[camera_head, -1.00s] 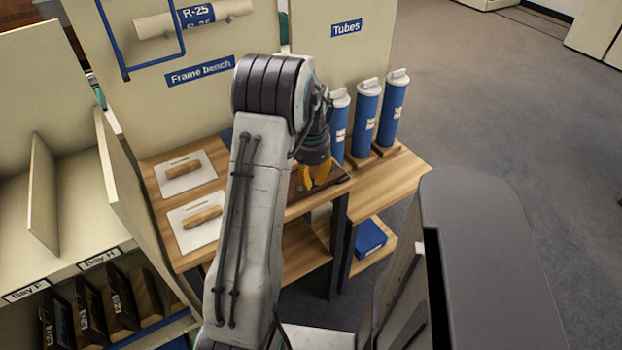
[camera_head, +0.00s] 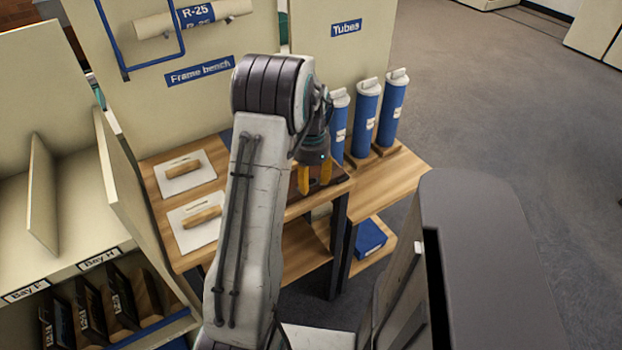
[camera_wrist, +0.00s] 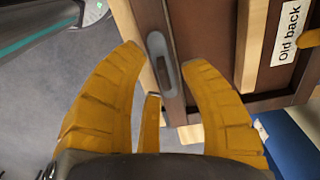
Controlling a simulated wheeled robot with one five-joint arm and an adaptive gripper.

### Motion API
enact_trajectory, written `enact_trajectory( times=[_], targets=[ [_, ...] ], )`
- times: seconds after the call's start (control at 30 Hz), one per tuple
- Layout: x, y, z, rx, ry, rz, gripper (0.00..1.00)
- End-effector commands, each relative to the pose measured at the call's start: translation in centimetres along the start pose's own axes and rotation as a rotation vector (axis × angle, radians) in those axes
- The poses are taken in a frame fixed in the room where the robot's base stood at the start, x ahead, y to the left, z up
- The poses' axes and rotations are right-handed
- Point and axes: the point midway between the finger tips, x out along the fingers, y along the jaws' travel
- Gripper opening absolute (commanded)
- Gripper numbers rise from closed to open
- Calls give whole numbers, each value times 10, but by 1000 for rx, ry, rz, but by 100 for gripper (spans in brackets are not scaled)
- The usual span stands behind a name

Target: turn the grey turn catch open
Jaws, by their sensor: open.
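The grey turn catch (camera_wrist: 157,52) shows in the wrist view on a dark brown frame edge (camera_wrist: 183,40). It is a rounded grey plate with a darker raised bar (camera_wrist: 162,74), lying roughly along the frame edge. My gripper (camera_wrist: 166,54) is open. Its yellow fingers stand on both sides of the catch in that view, with a further finger below it; I see no finger clearly touching it. In the head view my gripper (camera_head: 315,187) points down over the right end of the frame bench (camera_head: 300,206). The catch cannot be made out there.
A label reading "Old back" (camera_wrist: 286,32) lies right of the catch. Two white boards with wooden handles (camera_head: 185,172) lie on the bench's left. Blue tubes (camera_head: 366,118) stand just behind and right of my gripper. Open floor (camera_head: 510,110) lies farther right.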

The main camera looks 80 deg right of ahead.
Motion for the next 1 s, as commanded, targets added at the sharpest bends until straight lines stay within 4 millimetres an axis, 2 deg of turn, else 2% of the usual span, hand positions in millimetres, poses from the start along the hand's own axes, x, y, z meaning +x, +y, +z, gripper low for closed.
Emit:
enact_trajectory(
  times=[0.27,0.7,1.0],
  targets=[
    [-10,-1,-1,0,3,-3,40],
    [-81,-1,-1,0,3,-4,40],
    [-113,0,0,0,1,-1,40]
  ],
)
